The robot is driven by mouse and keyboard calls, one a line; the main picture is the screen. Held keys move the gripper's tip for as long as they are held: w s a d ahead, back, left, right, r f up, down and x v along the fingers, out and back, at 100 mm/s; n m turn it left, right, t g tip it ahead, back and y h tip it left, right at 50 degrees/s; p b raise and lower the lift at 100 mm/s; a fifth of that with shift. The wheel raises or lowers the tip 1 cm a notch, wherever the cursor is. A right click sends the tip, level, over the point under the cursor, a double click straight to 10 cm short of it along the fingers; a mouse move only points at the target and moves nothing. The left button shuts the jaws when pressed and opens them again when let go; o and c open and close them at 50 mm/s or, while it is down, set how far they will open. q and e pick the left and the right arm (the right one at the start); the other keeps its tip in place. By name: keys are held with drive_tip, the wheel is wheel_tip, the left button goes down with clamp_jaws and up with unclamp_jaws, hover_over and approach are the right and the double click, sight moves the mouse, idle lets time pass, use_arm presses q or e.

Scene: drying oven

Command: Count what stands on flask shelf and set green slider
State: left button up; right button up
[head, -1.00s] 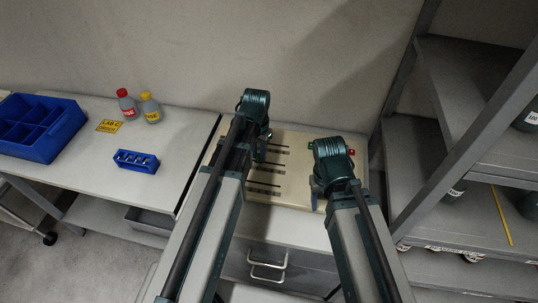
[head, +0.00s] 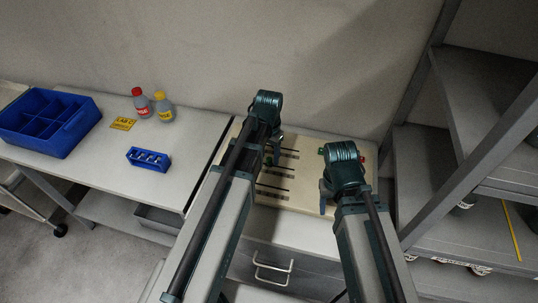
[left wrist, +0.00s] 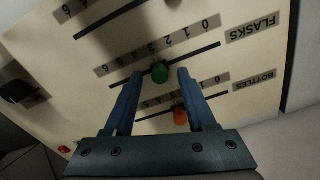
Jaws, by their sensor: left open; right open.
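The beige panel (head: 300,208) lies on the middle bench, with slots and number scales. In the left wrist view the green slider (left wrist: 160,73) sits partway along the slot beside the upside-down FLASKS label (left wrist: 252,28); its exact number cannot be told. My left gripper (left wrist: 156,75) is open, its fingers on either side of the green slider. It is over the panel in the head view (head: 271,160). The rack's shelves (head: 440,160) hold partly cut-off vessels; which is the flask shelf cannot be told.
The left bench holds a blue divided bin (head: 47,122), a small blue rack (head: 148,159), a yellow LAB sign (head: 123,124), a red-capped bottle (head: 141,104) and a yellow-capped bottle (head: 163,108).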

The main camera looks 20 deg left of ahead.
sight(270, 160)
use_arm(q)
wheel_tip(270, 160, up, 13)
drive_tip(key=p, duration=1.2)
use_arm(e)
wheel_tip(270, 160, up, 13)
use_arm(q)
drive_tip(key=shift+f, duration=0.15)
use_arm(e)
drive_tip(key=shift+f, duration=0.1)
use_arm(q)
drive_tip(key=s+d+f+b, duration=0.3)
drive_tip(key=s+d, duration=0.2)
drive_tip(key=s, duration=0.2)
drive_tip(key=s+d+f+y+b, duration=0.1)
drive_tip(key=s+d+f+b, duration=0.2)
drive_tip(key=s+d, duration=0.2)
drive_tip(key=shift+s+d, duration=0.25)
drive_tip(key=shift+s, duration=0.7)
use_arm(e)
wheel_tip(270, 160, down, 6)
use_arm(q)
drive_tip(key=shift+a, duration=0.1)
use_arm(e)
drive_tip(key=shift+a, duration=0.1)
